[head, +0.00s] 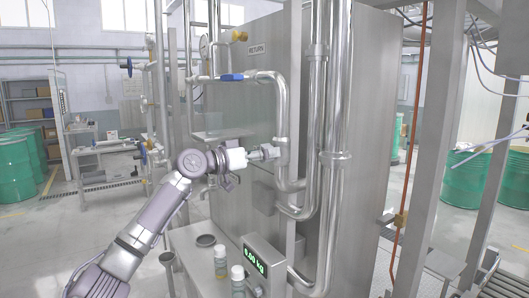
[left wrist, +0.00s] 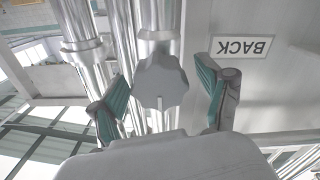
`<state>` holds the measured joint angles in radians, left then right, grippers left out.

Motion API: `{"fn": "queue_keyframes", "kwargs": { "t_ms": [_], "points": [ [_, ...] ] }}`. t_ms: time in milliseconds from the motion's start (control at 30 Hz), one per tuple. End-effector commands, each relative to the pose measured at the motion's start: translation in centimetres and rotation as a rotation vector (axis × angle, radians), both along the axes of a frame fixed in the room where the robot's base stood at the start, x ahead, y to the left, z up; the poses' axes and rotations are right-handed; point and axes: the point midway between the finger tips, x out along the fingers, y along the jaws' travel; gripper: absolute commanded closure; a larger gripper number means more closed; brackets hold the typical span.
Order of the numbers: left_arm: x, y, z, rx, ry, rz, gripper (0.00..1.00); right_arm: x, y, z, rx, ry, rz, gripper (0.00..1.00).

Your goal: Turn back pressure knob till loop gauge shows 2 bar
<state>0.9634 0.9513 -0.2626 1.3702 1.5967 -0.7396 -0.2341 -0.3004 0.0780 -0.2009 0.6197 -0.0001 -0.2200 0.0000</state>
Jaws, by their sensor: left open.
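The grey lobed back pressure knob (left wrist: 160,82) shows in the left wrist view, in front of a steel pipe and beside an upside-down BACK label (left wrist: 243,47). My left gripper (head: 268,153) is open, with one green-padded finger on each side of the knob. In the head view the gripper is at the vertical pipe and largely hides the knob. A round gauge (head: 204,46) stands at the upper left near the RETURN label (head: 259,50); its reading cannot be made out. My right gripper is out of view.
Steel pipes (head: 333,110) run vertically right of my left gripper, in front of a large steel panel. A blue-handled valve (head: 232,77) is above it. Below are a lit green display (head: 255,261) and white-capped bottles (head: 220,262). Green drums stand at both sides.

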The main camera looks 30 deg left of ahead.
Motion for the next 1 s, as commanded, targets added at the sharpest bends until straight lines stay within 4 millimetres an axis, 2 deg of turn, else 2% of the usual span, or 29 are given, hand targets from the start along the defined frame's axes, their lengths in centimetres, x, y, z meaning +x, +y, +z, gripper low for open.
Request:
{"fn": "queue_keyframes", "kwargs": {
  "t_ms": [67,433,767,1000],
  "points": [
    [0.0,0.0,0.0,0.0,0.0,0.0,0.23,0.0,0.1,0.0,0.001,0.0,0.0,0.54],
    [0.0,0.0,0.0,0.0,0.0,0.0,0.83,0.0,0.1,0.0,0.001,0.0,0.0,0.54],
    [0.0,0.0,-0.1,0.045,-0.02,0.0,0.83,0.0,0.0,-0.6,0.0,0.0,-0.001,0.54],
    [0.0,0.0,-0.2,0.184,-0.079,0.0,0.83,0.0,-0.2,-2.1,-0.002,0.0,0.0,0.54]
  ]
}}
